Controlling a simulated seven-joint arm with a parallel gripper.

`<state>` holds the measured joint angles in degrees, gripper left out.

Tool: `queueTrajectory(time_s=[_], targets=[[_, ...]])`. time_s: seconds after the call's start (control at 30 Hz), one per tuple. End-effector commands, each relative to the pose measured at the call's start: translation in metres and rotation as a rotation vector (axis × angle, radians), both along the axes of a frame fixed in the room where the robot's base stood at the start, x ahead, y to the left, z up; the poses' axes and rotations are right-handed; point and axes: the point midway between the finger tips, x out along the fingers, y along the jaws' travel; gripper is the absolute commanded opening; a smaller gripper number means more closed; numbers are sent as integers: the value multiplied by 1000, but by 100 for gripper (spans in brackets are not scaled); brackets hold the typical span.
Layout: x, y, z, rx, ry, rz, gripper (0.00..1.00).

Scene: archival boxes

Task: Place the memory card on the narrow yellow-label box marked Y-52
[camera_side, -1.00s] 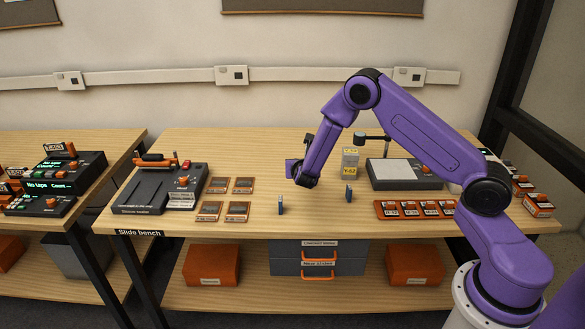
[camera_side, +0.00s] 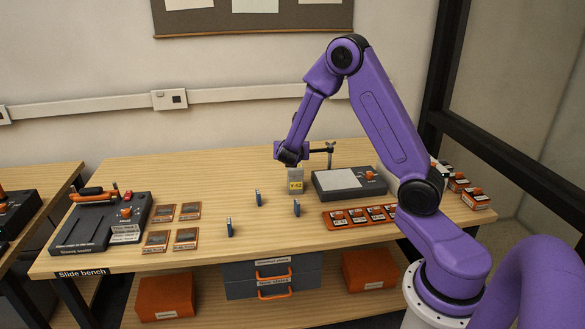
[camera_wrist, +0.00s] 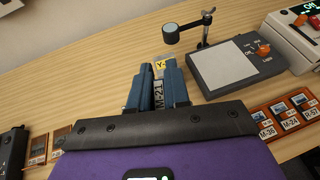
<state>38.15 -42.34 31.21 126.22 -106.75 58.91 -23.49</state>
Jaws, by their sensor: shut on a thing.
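In the wrist view, my gripper (camera_wrist: 160,72) has its blue fingers shut on a narrow memory card (camera_wrist: 158,94) with a white label that reads M-21. Just past the fingertips shows part of a yellow label on the Y-52 box (camera_wrist: 160,64). In the side view, the narrow grey box with the yellow label Y-52 (camera_side: 296,185) stands upright on the bench. My gripper (camera_side: 291,157) is right above or beside its top there, and hides part of it. The card is not clear in the side view. I cannot tell whether it touches the box.
A grey pad device (camera_side: 348,183) with a small stand (camera_side: 330,150) is right of the box. An orange rack (camera_side: 360,215) sits at the front right.

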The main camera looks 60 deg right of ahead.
Motion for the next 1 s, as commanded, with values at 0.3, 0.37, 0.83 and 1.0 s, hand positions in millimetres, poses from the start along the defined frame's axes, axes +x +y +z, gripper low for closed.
queueTrajectory(time_s=[0.3, 0.37, 0.83, 1.0], targets=[[-38, -57, 34, 2, -2, -148, 0], [-39, -61, 35, 1, -1, -156, 0], [25, -102, 2, 1, 0, -163, 0], [45, -115, -18, 1, 3, -162, 0]])
